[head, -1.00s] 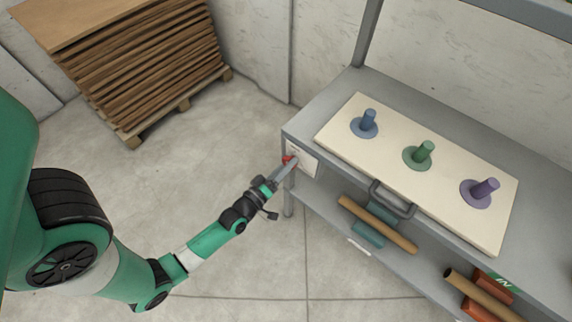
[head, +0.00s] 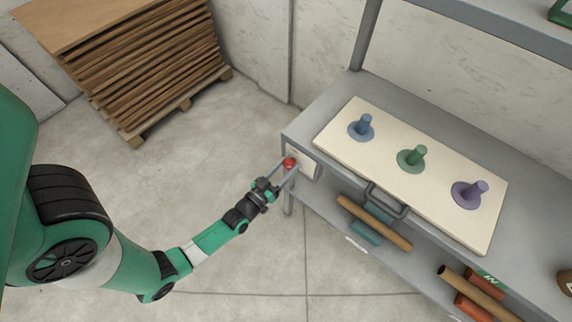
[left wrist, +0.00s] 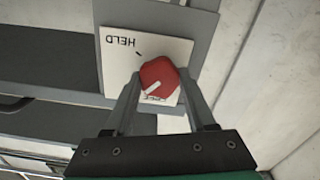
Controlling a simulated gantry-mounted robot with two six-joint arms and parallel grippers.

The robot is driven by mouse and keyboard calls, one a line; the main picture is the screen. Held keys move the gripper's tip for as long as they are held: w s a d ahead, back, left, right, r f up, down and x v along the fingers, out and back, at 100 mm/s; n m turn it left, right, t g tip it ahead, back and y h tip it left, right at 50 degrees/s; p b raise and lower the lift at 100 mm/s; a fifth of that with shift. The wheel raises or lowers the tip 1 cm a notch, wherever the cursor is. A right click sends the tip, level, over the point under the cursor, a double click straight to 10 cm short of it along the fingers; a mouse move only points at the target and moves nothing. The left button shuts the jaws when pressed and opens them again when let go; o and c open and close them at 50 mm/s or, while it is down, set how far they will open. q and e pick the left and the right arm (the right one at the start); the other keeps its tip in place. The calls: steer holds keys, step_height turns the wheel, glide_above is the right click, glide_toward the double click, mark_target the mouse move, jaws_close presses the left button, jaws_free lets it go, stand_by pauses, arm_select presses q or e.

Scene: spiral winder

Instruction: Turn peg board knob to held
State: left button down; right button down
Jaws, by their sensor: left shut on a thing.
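The red knob (left wrist: 160,78) sits on a white label plate at the end of the grey shelf unit; in the head view it is a small red spot (head: 289,163). The plate (left wrist: 118,75) reads HELD, upside down, with a dark tick. A second word below the knob is partly covered. The knob's white line slants toward the lower left in the wrist view, away from the HELD tick. My left gripper (head: 283,170) is shut on the knob, one finger on each side. The cream peg board (head: 335,133) lies on the shelf top. My right gripper is not in view.
Blue (head: 364,122), green (head: 416,153) and purple (head: 475,190) pegs stand on the board, with a grey handle (head: 386,202) at its front edge. Cardboard tubes (head: 372,222) lie on the lower shelf. A pallet of stacked sheets (head: 140,65) stands back left. Open floor surrounds my arm.

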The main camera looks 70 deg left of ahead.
arm_select(q)
steer(key=m+p, duration=0.1)
steer(key=m, duration=0.3)
steer(key=shift+r+m, duration=0.1)
steer(key=shift+m, duration=0.2)
steer(key=m+p, duration=0.1)
steer(key=m, duration=0.2)
steer(key=shift+m, duration=0.3)
steer(key=m, duration=0.4)
steer(key=shift+p, duration=0.35)
steer(key=shift+m, duration=1.8)
steer(key=shift+c, duration=1.1)
jaws_free()
